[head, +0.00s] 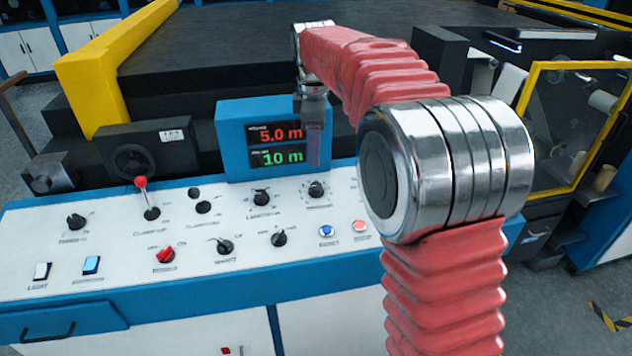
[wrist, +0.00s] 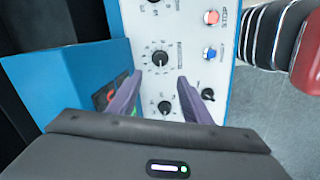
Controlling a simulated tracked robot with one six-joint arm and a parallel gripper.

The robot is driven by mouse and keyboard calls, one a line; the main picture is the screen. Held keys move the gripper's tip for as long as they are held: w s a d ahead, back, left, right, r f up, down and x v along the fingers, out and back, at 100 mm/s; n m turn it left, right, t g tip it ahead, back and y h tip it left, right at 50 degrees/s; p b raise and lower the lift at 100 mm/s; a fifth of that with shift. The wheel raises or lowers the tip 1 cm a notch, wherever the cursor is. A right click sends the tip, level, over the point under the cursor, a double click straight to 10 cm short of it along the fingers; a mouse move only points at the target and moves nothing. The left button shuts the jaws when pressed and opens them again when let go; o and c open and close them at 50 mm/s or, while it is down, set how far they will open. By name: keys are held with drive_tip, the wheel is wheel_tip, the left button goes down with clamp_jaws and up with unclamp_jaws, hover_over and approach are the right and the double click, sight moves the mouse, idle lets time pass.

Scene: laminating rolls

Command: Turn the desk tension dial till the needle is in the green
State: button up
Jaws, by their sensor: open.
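A black dial with scale marks around it (head: 316,188) is in the back row of the white desk panel. It also shows in the wrist view (wrist: 160,57), just beyond my fingertips. Its label is too small to read, so I cannot confirm it is the tension dial. My gripper (wrist: 159,88) is open and empty, its purple fingers apart above the panel. In the head view my gripper (head: 314,150) hangs in front of the display, above and apart from that dial. No needle gauge or green zone can be made out.
A blue display box (head: 232,146) reading 5.0 m and 10 m stands behind the panel. Nearby are a black knob (head: 261,198), another knob (head: 279,238), a blue button (head: 326,231) and a red button (head: 359,226). A red-tipped lever (head: 141,183) stands farther left.

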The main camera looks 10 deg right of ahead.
sight(316, 185)
drive_tip(key=f, duration=0.4)
drive_tip(key=w+f, duration=0.1)
drive_tip(key=f, duration=0.3)
drive_tip(key=w+f, duration=0.1)
drive_tip(key=f, duration=0.3)
drive_tip(key=shift+d+f, duration=0.25)
drive_tip(key=shift+d, duration=0.05)
drive_tip(key=shift+c, duration=0.2)
drive_tip(key=c, duration=1)
